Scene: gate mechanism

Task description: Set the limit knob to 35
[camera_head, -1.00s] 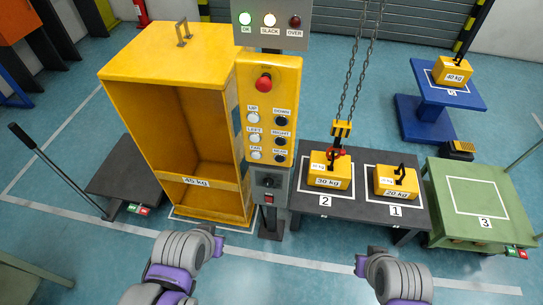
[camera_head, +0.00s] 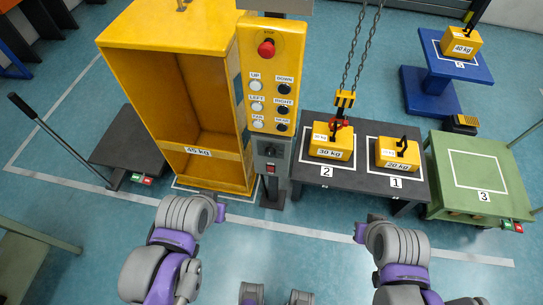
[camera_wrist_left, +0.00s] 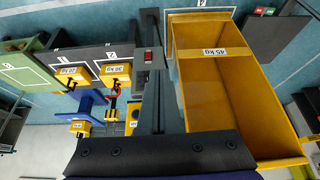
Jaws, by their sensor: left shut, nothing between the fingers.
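The limit knob (camera_head: 270,150) is a small dark knob on the grey box below the yellow button panel in the head view. Its pointer and scale are too small to read. A red switch (camera_head: 271,168) sits just below it; the switch also shows on the post in the left wrist view (camera_wrist_left: 148,56). My left gripper (camera_wrist_left: 155,155) shows as a dark plate with screws across the bottom of the left wrist view, shut and empty, apart from the post. It hides part of the scene there. In the head view only arm links show; my right gripper is out of sight.
The yellow cabinet (camera_head: 125,40) stands left of the yellow button panel (camera_head: 290,62). A dark table (camera_head: 345,182) with 30 kg (camera_head: 330,140) and 20 kg (camera_head: 397,153) weights stands right. A chain hook (camera_head: 344,98) hangs over the 30 kg weight. Floor in front is clear.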

